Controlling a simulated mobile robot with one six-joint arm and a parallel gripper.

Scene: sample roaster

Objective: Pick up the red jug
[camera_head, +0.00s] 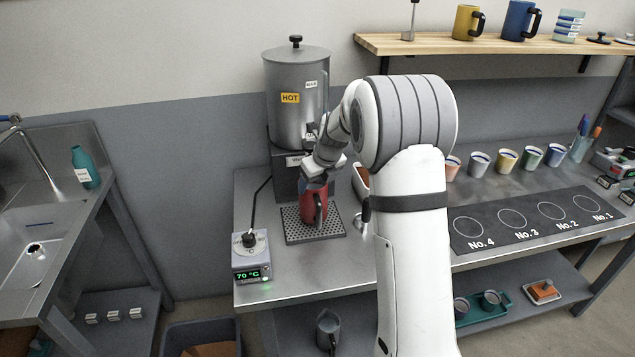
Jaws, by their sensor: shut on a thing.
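The red jug (309,208) is upright on or just above the perforated drip tray (296,232), under the steel hot-water urn (295,100). Its handle faces right. My gripper (318,182) is at the jug's top and shut on it, pointing down from the upper right. The fingertips are small in this view, and the exact contact on the jug is hard to see. I cannot tell whether a gap lies between the jug and the tray.
A control box (251,257) reading 70 °C stands left of the tray, with a cable. Several cups line the back right behind a black numbered mat (535,218). A wooden shelf (480,46) with mugs is above. A sink (35,250) is at the left.

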